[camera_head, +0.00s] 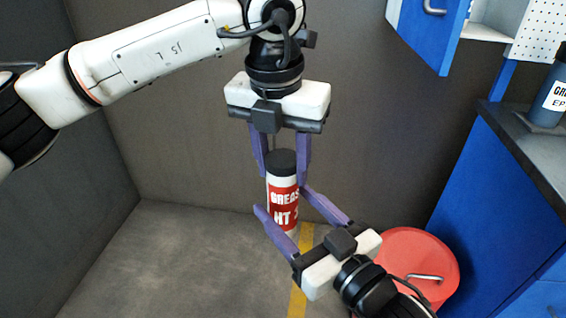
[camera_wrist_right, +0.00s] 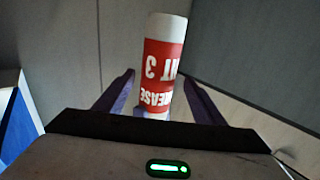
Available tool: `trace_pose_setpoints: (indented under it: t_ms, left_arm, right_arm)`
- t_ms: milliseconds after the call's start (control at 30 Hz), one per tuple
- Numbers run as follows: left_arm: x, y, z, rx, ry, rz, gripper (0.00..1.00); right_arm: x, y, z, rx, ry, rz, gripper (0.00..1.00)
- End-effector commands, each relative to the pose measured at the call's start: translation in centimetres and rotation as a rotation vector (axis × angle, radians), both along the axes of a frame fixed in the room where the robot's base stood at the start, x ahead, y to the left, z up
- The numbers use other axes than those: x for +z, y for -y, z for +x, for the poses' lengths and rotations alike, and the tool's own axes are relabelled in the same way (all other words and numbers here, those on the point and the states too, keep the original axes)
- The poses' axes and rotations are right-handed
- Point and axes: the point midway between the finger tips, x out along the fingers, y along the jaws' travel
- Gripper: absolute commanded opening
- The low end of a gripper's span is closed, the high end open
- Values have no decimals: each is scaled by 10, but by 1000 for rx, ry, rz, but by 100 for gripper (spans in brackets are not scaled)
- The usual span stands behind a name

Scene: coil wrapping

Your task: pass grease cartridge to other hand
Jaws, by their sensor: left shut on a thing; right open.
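The grease cartridge (camera_head: 284,200) is a white cylinder with a red label and a black cap, held upright in the air in the head view. My left gripper (camera_head: 281,180) points down from above and is shut on its upper, capped end. My right gripper (camera_head: 300,199) comes up from the lower right and is open, its fingers on either side of the cartridge's lower part. In the right wrist view the cartridge (camera_wrist_right: 160,75) appears upside down between the open fingers (camera_wrist_right: 160,88). Whether either finger touches it, I cannot tell.
A red round-topped object (camera_head: 425,262) stands on the floor behind my right gripper. A blue cabinet with a dark top (camera_head: 520,140) is at the right, with a dark grease container (camera_head: 548,100) on it. An open blue door (camera_head: 432,35) hangs above. The floor at left is clear.

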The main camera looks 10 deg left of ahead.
Motion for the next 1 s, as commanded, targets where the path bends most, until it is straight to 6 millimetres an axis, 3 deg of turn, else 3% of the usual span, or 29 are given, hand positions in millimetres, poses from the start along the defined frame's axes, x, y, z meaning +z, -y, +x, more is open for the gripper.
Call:
trace_pose_setpoints:
  t_ms: [300,533,633,767,1000]
  left_arm:
    - [1,0,0,0,3,-1,5]
    - [1,0,0,1,3,-1,5]
    - [1,0,0,1,3,-1,5]
    - [1,0,0,1,3,-1,5]
    - [1,0,0,1,3,-1,5]
  right_arm:
    - [-1,42,-51,1,-2,-2,63]
    - [-1,55,-65,-1,-3,0,63]
    - [-11,60,-64,-21,-24,-6,63]
    - [-49,74,-57,-86,-99,-31,63]
    - [-163,120,-68,-248,-330,-120,63]
